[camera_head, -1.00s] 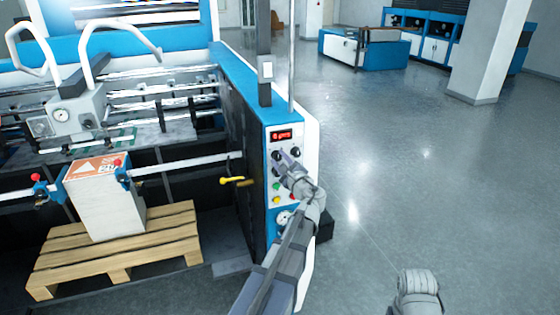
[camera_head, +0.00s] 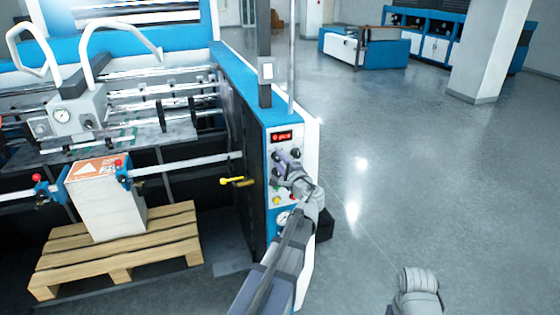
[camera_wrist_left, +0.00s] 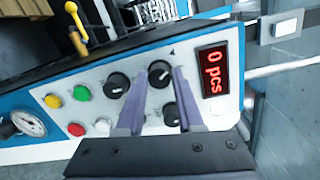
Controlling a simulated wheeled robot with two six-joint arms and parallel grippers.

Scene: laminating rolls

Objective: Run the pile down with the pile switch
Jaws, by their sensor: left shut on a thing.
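The control panel (camera_head: 270,201) is a pale plate on the blue end of the machine, with a red readout (camera_head: 281,135). In the left wrist view the readout (camera_wrist_left: 212,72) shows "0 pcs". My left gripper (camera_head: 281,168) is at the panel. In the wrist view its two purple fingers (camera_wrist_left: 160,82) are on either side of a black knob (camera_wrist_left: 160,72), shut on it. The knob's label cannot be read. The pile (camera_head: 105,205) is a tall white stack with an orange-marked top sheet, standing on a wooden pallet (camera_head: 125,252). My right arm's end (camera_head: 418,292) is at lower right, its fingers unclear.
Other black knobs (camera_wrist_left: 117,85), yellow (camera_wrist_left: 53,101), green (camera_wrist_left: 82,92) and red (camera_wrist_left: 76,129) buttons and a gauge (camera_wrist_left: 28,123) are on the panel. A yellow-handled lever (camera_head: 237,181) sticks out left of the panel. The floor (camera_head: 430,180) to the right is clear.

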